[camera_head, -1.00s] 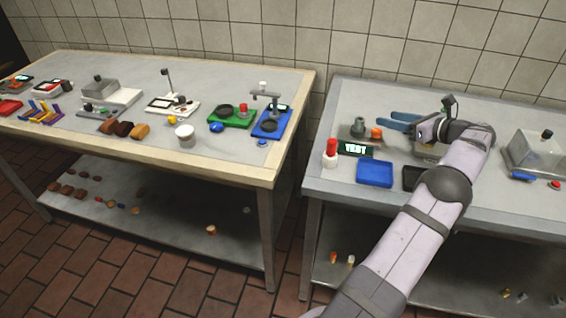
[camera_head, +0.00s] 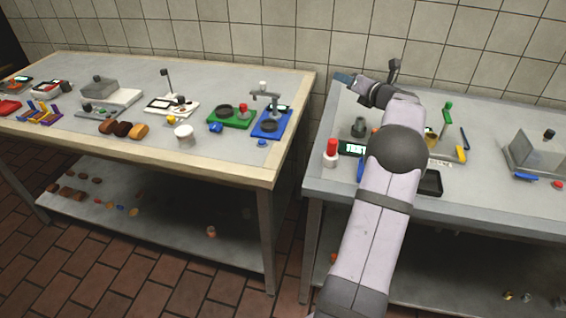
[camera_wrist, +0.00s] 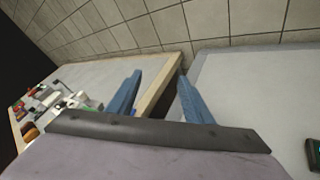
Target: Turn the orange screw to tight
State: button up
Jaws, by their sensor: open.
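The orange screw (camera_head: 375,130) is nearly hidden behind my arm in the head view; only a sliver of orange shows beside the grey post (camera_head: 358,127) on the right table. My gripper (camera_head: 343,78) is above the back left part of that table, behind and left of the screw, with its blue fingers pointing left. In the wrist view my gripper (camera_wrist: 160,95) is open, its two blue fingers apart with nothing between them. The screw does not show in the wrist view.
A red-topped white bottle (camera_head: 331,152) stands at the right table's front left, beside a lit display (camera_head: 352,148). A clear box (camera_head: 530,150) stands at the far right. A gap separates the right table from the left table (camera_head: 150,90), which holds several devices.

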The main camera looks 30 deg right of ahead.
jog(key=w+a+f+m+g+h+b, duration=0.1)
jog(key=a+m+g+h, duration=0.1)
jog(key=a+m, duration=0.4)
jog(key=w+a+f+m+g+h, duration=0.15)
jog(key=a+m, duration=0.25)
jog(key=a, duration=0.4)
jog(key=s+a+f+m+g, duration=0.3)
jog(key=s+a+f+m, duration=0.1)
jog(key=s+a, duration=0.2)
jog(key=s+a+f+m+g+b, duration=0.1)
jog(key=s+a+f+m+g, duration=0.2)
jog(key=s+a, duration=0.4)
jog(key=shift+a+f+m+y, duration=0.45)
jog(key=shift+a+f+m, duration=0.3)
jog(key=shift+a, duration=0.5)
jog(key=shift+s, duration=0.1)
